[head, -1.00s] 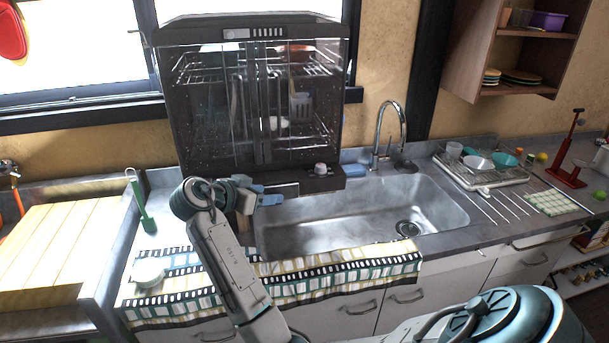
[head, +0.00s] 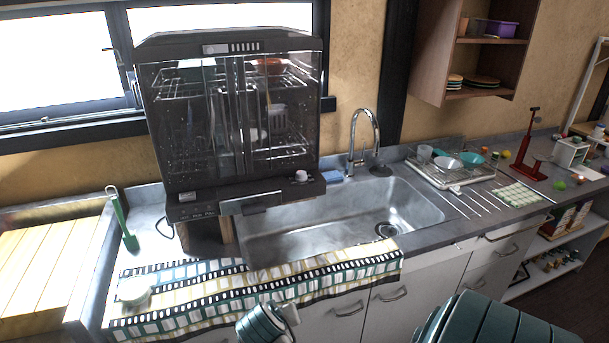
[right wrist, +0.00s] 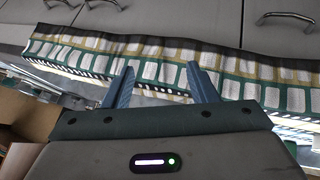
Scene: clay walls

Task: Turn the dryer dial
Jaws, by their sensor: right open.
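The dish dryer (head: 245,190) is a dark upright cabinet with clear doors and wire racks, standing at the back of the counter beside the sink. Its dial (head: 301,175) is a small pale knob at the right of the lower front panel. Nothing touches the dial. The dial's pointer angle is too small to tell. My right gripper (right wrist: 161,88) is open and empty in the right wrist view, with the patterned towel (right wrist: 150,62) behind its fingers. A teal and white part of my arm shows low in the head view, but my left gripper does not show.
The metal sink (head: 350,218) and faucet (head: 364,135) are right of the dryer. A green brush (head: 124,225) and a white round item (head: 134,291) are at the left. A dish rack (head: 455,168) stands right of the sink.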

